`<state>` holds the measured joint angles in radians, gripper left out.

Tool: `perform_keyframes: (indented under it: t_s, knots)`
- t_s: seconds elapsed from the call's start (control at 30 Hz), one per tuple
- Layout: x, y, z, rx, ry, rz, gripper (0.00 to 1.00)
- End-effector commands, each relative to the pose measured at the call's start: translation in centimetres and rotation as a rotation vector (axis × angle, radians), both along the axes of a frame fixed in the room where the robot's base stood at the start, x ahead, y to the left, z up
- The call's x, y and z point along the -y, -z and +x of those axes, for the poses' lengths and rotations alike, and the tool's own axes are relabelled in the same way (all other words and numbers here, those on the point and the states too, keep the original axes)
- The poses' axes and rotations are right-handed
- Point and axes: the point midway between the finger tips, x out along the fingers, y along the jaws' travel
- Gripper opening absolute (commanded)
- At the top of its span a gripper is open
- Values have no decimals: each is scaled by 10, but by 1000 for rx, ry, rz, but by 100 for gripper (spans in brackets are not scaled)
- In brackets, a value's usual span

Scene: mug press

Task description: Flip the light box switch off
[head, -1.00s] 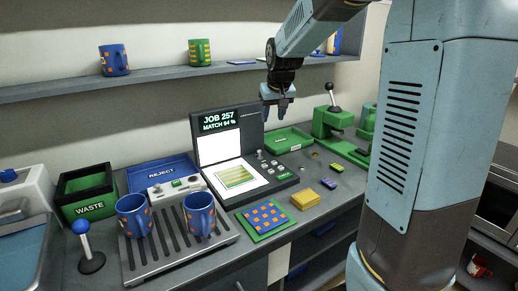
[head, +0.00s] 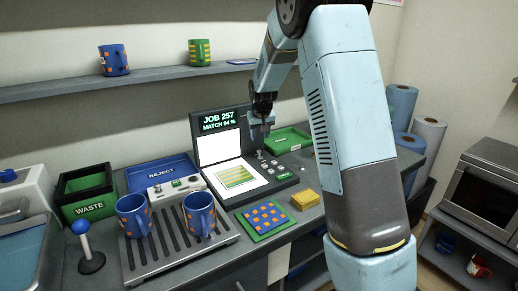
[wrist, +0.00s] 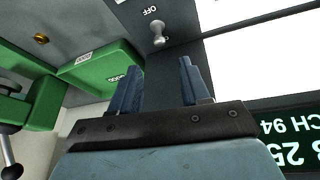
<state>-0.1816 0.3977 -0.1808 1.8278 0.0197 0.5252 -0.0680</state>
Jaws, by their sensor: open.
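The light box (head: 286,183) is a dark unit on the counter with a raised display reading JOB 257 and MATCH 94 %. Its white panel (head: 250,186) is lit and bears a striped print. The small metal switch (wrist: 157,33) shows in the wrist view just beyond my fingertips, with the label OFF beside it. I cannot tell which way its lever is set. My gripper (head: 262,133) is open and empty, pointing down over the right side of the light box near the display. In the wrist view its two blue fingers (wrist: 160,72) stand apart, not visibly touching the switch.
A green tray (head: 290,138) lies right of the light box. Two blue mugs (head: 133,214) stand on the slotted rack at left. A patterned blue-orange tile (head: 266,218) and a yellow block (head: 305,200) lie in front. A shelf (head: 160,81) runs above.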

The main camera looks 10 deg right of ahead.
Motion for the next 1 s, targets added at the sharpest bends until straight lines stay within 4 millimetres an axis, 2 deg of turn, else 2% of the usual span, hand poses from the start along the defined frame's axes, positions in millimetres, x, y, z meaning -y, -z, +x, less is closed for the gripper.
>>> perform_keyframes:
  t_s: [0.03, 0.3, 0.5, 0.93, 1.0]
  knots:
    - [1, 10, 3, -4, 1, -1, 46]
    - [3, 52, 21, -3, 1, 0, 46]
    - [4, 72, 30, -1, 0, -1, 46]
    - [5, 79, 33, 0, 0, -1, 46]
    - [5, 79, 33, 0, 1, -1, 41]
